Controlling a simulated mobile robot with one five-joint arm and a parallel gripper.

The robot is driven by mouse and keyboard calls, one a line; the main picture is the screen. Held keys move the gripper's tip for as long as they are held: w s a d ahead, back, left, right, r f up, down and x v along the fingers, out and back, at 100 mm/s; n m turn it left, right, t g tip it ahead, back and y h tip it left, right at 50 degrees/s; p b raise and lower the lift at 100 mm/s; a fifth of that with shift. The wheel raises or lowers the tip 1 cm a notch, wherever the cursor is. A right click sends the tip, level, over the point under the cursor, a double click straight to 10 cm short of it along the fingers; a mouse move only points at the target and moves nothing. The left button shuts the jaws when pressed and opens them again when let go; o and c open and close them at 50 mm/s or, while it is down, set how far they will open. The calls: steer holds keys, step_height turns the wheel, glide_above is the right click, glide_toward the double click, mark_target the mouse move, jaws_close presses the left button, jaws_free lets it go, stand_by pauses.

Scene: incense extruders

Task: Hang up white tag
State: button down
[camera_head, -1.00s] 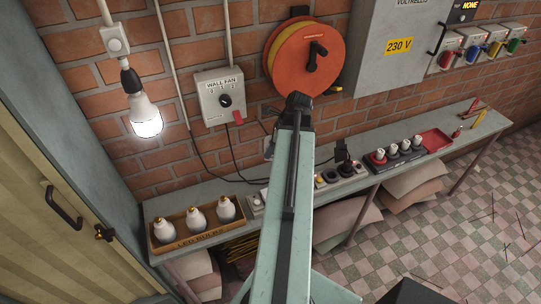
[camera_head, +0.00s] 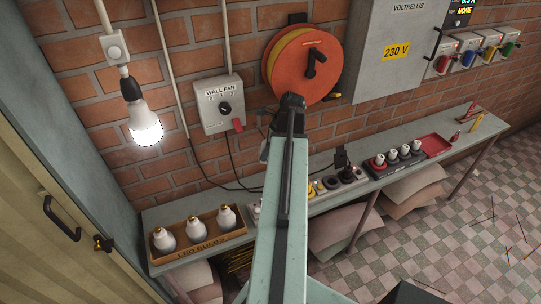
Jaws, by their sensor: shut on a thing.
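I cannot make out a white tag in the head view. My own pale green arm rises through the middle of the picture and hides part of the bench and wall behind it. My gripper cannot be made out; the far end of the arm is behind the link nearest the camera. The orange cable reel (camera_head: 286,72) is on the brick wall just above the top of my arm.
A narrow bench (camera_head: 157,216) runs along the wall. It carries an LED bulb box (camera_head: 205,246), sockets, a strip of white plugs (camera_head: 404,153) and a red tray (camera_head: 437,145). A lit bulb (camera_head: 146,130) hangs at left. A grey 230 V cabinet (camera_head: 408,38) is at upper right.

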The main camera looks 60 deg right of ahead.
steer(key=shift+w+d, duration=0.2)
steer(key=shift+w, duration=0.3)
steer(key=c, duration=1.4)
jaws_free()
steer(key=shift+w+d+f, duration=0.1)
steer(key=shift+o, duration=1.1)
steer(key=shift+w+d+f, duration=0.15)
steer(key=shift+w+f, duration=0.05)
steer(key=shift+w, duration=0.15)
steer(key=shift+s, duration=0.15)
steer(key=shift+r, duration=0.1)
steer(key=shift+r+p, duration=0.35)
steer(key=shift+p, duration=0.05)
steer(key=s+d, duration=0.5)
steer(key=s, duration=0.6)
steer(key=shift+s, duration=0.15)
steer(key=shift+d+r, duration=0.1)
